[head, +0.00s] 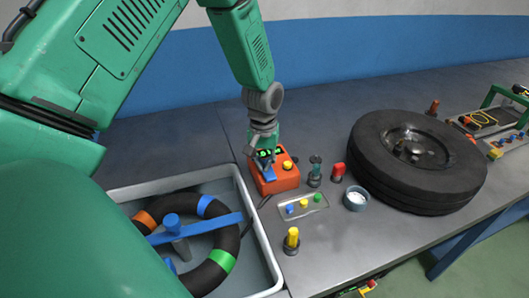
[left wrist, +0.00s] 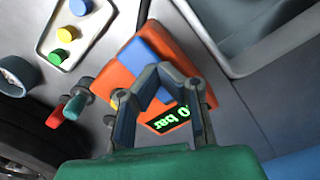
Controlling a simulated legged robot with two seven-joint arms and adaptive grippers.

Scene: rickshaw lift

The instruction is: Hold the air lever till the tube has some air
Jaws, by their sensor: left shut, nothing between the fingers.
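The orange air box (head: 283,182) stands on the grey bench with a blue lever (head: 269,174), a yellow button (head: 287,165) and a green-lit display. In the left wrist view the display (left wrist: 172,121) is partly covered by my fingers; a 0 and "bar" are readable. My left gripper (head: 262,158) is shut and empty, right over the box. In the wrist view my fingertips (left wrist: 158,72) overlap the end of the blue lever (left wrist: 143,42); whether they press it I cannot tell. The black tube (head: 229,241) with coloured bands lies in the basin. My right gripper is out of view.
Right of the box are a tray of coloured caps (head: 301,206), a small bowl (head: 356,198), several small upright tools and a large tyre (head: 455,172). The bench front is mostly clear.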

